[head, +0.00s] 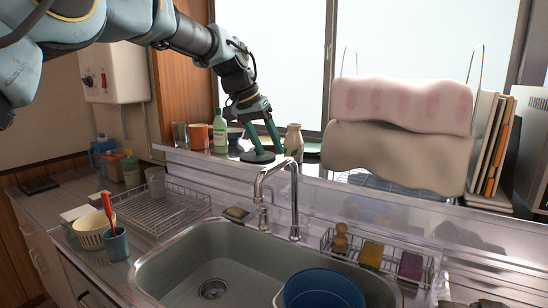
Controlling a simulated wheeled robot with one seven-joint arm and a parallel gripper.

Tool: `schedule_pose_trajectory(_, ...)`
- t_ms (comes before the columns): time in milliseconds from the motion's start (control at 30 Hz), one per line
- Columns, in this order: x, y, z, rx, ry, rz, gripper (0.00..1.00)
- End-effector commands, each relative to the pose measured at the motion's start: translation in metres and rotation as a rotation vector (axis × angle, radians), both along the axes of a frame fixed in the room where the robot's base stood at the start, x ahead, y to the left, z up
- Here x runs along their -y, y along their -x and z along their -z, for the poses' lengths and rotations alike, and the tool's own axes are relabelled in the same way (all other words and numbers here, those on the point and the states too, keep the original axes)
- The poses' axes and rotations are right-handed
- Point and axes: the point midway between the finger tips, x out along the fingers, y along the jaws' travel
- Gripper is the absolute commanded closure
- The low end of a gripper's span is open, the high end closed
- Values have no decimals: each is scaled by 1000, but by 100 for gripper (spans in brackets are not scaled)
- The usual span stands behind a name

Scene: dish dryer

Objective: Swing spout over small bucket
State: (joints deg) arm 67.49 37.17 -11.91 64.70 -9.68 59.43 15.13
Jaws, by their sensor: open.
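The chrome tap spout (277,167) rises behind the sink, arches over to the left, and has its open end above the sink's back edge. A small blue bucket (322,288) sits at the sink's front right, partly cut off by the bottom of the picture. The spout's end is behind and to the left of the bucket, not over it. My gripper (264,146) hangs above the ledge behind the spout with its fingers apart, pointing down. It appears empty and clear of the spout.
The steel sink (180,262) is otherwise open, with a drain at left. A wire rack (160,208) stands to the left. A sponge basket (375,254) lies right of the tap. Bottles and cups, including a green bottle (220,134), line the ledge near my gripper.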

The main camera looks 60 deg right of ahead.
Motion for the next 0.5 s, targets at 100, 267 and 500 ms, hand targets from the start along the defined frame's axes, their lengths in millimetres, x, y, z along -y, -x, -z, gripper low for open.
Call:
schedule_pose_trajectory(100,8,4,18,0,-2,-1,42)
schedule_pose_trajectory(267,15,7,35,1,-1,-1,42)
schedule_pose_trajectory(500,19,8,44,0,1,-2,42)
